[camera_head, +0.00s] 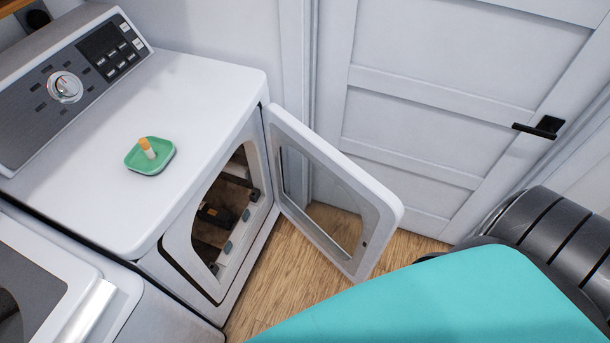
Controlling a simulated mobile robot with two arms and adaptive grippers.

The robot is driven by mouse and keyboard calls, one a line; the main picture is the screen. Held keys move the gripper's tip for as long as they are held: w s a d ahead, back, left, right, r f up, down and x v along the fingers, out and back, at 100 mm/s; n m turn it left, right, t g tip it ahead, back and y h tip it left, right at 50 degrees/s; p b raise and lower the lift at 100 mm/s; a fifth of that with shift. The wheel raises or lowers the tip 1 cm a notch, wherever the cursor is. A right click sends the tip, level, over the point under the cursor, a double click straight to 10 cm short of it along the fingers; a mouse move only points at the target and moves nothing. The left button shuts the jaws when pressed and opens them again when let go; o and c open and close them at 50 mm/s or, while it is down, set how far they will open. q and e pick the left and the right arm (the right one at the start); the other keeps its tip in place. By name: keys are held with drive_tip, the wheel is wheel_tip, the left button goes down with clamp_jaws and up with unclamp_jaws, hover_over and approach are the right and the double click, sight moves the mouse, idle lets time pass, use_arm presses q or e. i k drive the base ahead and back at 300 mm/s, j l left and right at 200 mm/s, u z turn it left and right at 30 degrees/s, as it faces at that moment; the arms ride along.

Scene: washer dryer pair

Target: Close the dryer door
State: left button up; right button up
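The white dryer (185,92) stands at the left with its dark control panel and dial at the back. Its front opening (228,215) is uncovered, and the dark inside shows. The dryer door (375,190), a white frame around a clear pane, is hinged on the far right side of the opening. It stands wide open, swung out to the right over the wooden floor. Neither of my grippers is in view, and nothing touches the door.
A green dish (151,158) with a cigarette-like stub sits on the dryer top. Another white appliance (65,290) is at lower left. A teal surface (450,305) fills the lower right beside a dark ribbed object (555,240). A closed room door (430,110) stands behind.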

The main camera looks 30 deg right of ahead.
sight(374, 201)
drive_tip(key=l+u, duration=0.2)
drive_tip(key=l, duration=0.3)
drive_tip(key=k+l+u, duration=0.15)
drive_tip(key=l, duration=0.35)
drive_tip(key=l+u, duration=0.2)
drive_tip(key=l, duration=0.3)
drive_tip(key=k+l+u, duration=0.15)
drive_tip(key=l, duration=0.3)
drive_tip(key=k, duration=0.05)
